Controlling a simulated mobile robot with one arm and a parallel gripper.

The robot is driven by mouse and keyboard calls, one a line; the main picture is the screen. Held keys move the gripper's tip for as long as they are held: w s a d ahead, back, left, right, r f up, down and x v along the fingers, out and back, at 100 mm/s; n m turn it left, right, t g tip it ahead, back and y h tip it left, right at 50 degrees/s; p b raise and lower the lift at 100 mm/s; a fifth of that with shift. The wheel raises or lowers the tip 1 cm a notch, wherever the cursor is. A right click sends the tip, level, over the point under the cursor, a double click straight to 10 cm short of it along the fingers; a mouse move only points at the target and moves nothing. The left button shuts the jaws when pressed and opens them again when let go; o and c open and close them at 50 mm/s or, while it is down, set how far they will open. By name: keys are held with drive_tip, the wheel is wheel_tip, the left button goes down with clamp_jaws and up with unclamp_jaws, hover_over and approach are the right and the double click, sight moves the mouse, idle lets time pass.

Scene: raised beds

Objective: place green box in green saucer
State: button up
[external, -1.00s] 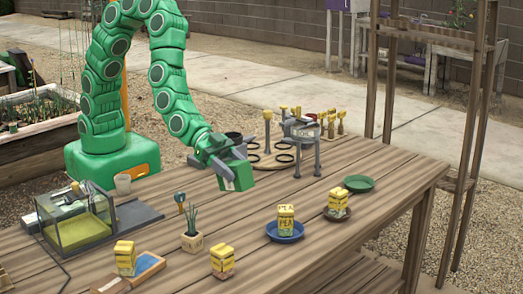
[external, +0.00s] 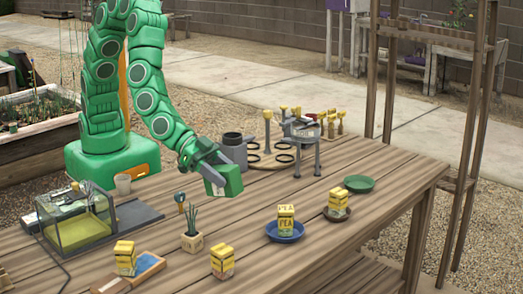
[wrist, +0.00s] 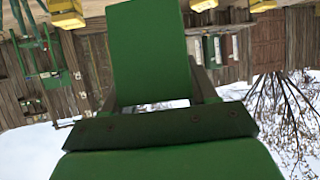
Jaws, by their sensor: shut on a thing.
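The green box (external: 223,180) is held in my gripper (external: 212,166), above the wooden table's left-middle part. My gripper is shut on it. In the wrist view the green box (wrist: 148,55) fills the upper middle, between the fingers (wrist: 155,95). The green saucer (external: 358,183) lies on the table near its right end, to the right of the box and well apart from it. It looks empty.
A yellow packet (external: 287,219) stands on a blue saucer (external: 285,233), and another (external: 338,199) on a brown saucer (external: 336,215). A grey stand (external: 302,140) and a grey pot (external: 234,150) are behind the box. A potted plant (external: 191,239) and glass tank (external: 75,218) are nearer.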

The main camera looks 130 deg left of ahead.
drive_tip(key=shift+s+d+f+n+g+y, duration=0.4)
drive_tip(key=shift+s+d+n+g+y, duration=0.2)
drive_tip(key=shift+n+y, duration=0.25)
drive_tip(key=s+d+f+n+g+y, duration=0.1)
drive_tip(key=s+d+f+n+g, duration=0.15)
drive_tip(key=s, duration=0.25)
drive_tip(key=s+d+f+n+g+y, duration=0.2)
drive_tip(key=s+d, duration=0.1)
drive_tip(key=s, duration=0.2)
drive_tip(key=shift+t, duration=0.25)
drive_tip(key=shift+w+f, duration=0.1)
drive_tip(key=shift+f, duration=3.85)
drive_tip(key=shift+f, duration=0.2)
drive_tip(key=o, duration=1.2)
drive_tip(key=shift+r, duration=0.15)
drive_tip(key=shift+r, duration=0.15)
drive_tip(key=v, duration=0.7)
